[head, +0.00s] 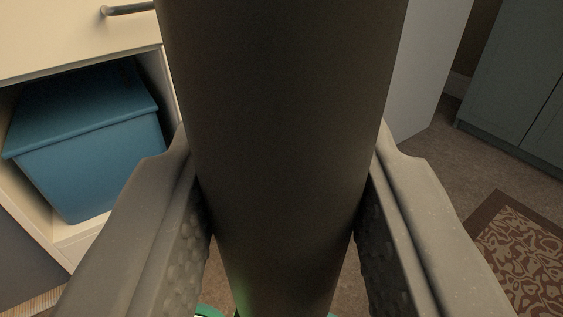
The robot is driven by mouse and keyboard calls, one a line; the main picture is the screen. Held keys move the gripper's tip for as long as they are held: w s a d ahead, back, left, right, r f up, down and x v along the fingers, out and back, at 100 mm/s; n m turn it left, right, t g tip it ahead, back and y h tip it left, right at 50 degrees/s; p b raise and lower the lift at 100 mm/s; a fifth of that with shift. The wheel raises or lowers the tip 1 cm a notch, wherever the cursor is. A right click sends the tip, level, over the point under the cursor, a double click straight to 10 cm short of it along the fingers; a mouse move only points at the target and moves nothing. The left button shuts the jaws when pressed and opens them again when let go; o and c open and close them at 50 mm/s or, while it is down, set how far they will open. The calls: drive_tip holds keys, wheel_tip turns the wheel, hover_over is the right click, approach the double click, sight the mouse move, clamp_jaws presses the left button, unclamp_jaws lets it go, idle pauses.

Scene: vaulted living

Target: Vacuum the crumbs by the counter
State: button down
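My gripper (284,200) shows in the head view with one grey finger on each side of a large dark cylinder (285,120). The textured finger pads press against its sides, so the gripper is shut on it. The cylinder runs from the top edge down through the middle of the picture and looks like part of a vacuum; its ends are not clearly in view. A bit of green (208,311) shows below it at the bottom edge. No crumbs can be made out, and the cylinder hides much of the floor.
At left, a cream cabinet (70,40) has an open shelf holding a blue lidded box (90,150). At right are a pale upright panel (425,75), a grey-green cabinet (520,85) and a brown patterned rug (520,250). Bare brown floor (455,165) lies between them.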

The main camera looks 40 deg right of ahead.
wheel_tip(320, 180, up, 7)
drive_tip(key=p, duration=0.3)
drive_tip(key=shift+f, duration=0.2)
drive_tip(key=shift+r, duration=0.1)
idle(0.3)
